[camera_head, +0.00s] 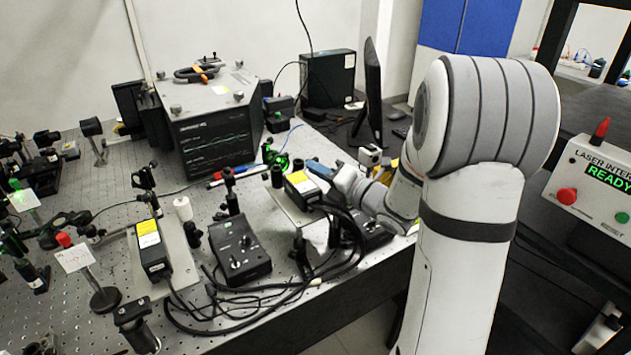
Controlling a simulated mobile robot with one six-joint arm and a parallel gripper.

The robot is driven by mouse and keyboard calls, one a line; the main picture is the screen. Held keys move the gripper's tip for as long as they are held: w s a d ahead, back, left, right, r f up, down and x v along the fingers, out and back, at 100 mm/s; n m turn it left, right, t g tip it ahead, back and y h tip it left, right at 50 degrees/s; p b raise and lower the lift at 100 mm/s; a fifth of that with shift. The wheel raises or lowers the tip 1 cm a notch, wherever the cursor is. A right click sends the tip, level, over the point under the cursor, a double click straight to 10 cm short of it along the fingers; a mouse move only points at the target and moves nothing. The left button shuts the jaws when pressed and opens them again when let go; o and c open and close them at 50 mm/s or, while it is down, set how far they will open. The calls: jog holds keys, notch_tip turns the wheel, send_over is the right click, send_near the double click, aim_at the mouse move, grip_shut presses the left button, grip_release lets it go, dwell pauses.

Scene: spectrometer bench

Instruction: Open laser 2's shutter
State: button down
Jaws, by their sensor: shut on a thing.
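Two black laser heads with yellow labels stand on the bench, one at the left (152,250) and one at the right (303,187). Their numbers are too small to read. My gripper (322,168) reaches in from the right, at the far end of the right laser head. It is shut on a small part there, which looks to be that laser's shutter. The fingers largely hide this part, so its position cannot be told. A black control box with knobs (240,253) sits between the laser heads, and another (368,237) lies partly under my arm.
Black cables (250,312) loop along the bench's front edge. A large dark spectrometer box (212,125) stands behind. A monitor (373,95) and a black computer (328,78) are at the back. Posts and optics crowd the left. An interlock panel reading READY (590,190) is at the right.

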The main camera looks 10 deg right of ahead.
jog(key=shift+w+d+r, duration=0.1)
jog(key=shift+d+r, duration=0.05)
jog(key=shift+r, duration=0.05)
jog(key=c, duration=1.8)
grip_release()
jog(key=shift+f, duration=0.1)
jog(key=b+v, duration=0.1)
jog(key=v, duration=0.6)
jog(key=shift+s+d+b, duration=0.3)
jog(key=shift+s+b, duration=0.05)
